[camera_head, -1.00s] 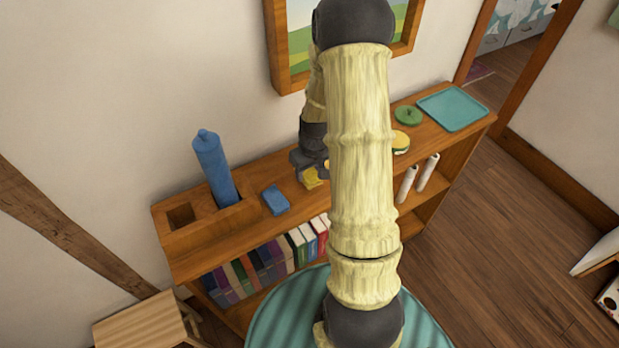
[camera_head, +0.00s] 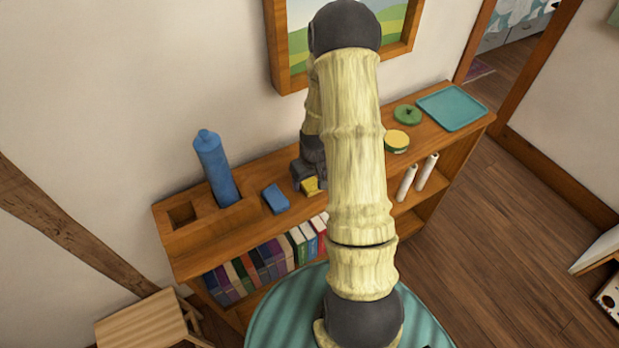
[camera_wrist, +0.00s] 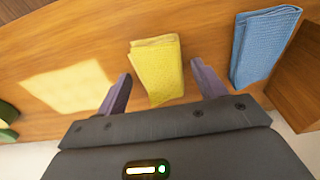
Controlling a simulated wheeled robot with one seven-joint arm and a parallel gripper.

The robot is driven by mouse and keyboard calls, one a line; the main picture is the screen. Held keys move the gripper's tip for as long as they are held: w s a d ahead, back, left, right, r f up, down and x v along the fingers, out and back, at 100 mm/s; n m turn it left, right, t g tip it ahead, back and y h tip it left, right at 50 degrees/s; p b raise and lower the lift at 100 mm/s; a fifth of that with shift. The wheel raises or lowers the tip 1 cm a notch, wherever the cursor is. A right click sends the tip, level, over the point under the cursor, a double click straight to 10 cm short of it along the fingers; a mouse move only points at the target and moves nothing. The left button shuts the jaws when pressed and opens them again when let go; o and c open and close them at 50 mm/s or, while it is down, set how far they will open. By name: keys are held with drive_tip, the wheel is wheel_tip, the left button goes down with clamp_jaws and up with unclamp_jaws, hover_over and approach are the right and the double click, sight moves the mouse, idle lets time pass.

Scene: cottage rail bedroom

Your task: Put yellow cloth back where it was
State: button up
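The yellow cloth (camera_wrist: 157,70) is a folded bundle lying on the wooden shelf top; a small part of it shows in the head view (camera_head: 311,186). My gripper (camera_wrist: 160,88) is open in the wrist view, its two dark fingers apart. The near end of the cloth lies between the fingers, with a gap visible on each side. In the head view my gripper (camera_head: 308,172) is low over the shelf top, partly hidden behind my arm.
A yellow-topped round tin (camera_head: 396,140), green lid (camera_head: 407,114) and teal tray (camera_head: 452,108) are right.

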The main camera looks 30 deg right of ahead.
sight(312, 184)
wheel_tip(312, 184, up, 12)
drive_tip(key=s+b, duration=0.1)
drive_tip(key=b, duration=0.1)
drive_tip(key=shift+s+b, duration=0.3)
drive_tip(key=shift+s, duration=0.05)
idle(0.4)
drive_tip(key=shift+r, duration=0.1)
idle(0.3)
drive_tip(key=s+a+r, duration=0.2)
drive_tip(key=s+a, duration=0.3)
drive_tip(key=a, duration=0.2)
drive_tip(key=s+a+r, duration=0.2)
drive_tip(key=s+a, duration=0.3)
drive_tip(key=a, duration=0.1)
drive_tip(key=shift+s+a+r+t, duration=0.2)
drive_tip(key=shift+a+r+t, duration=0.15)
drive_tip(key=shift+t, duration=0.05)
drive_tip(key=shift+c, duration=0.4)
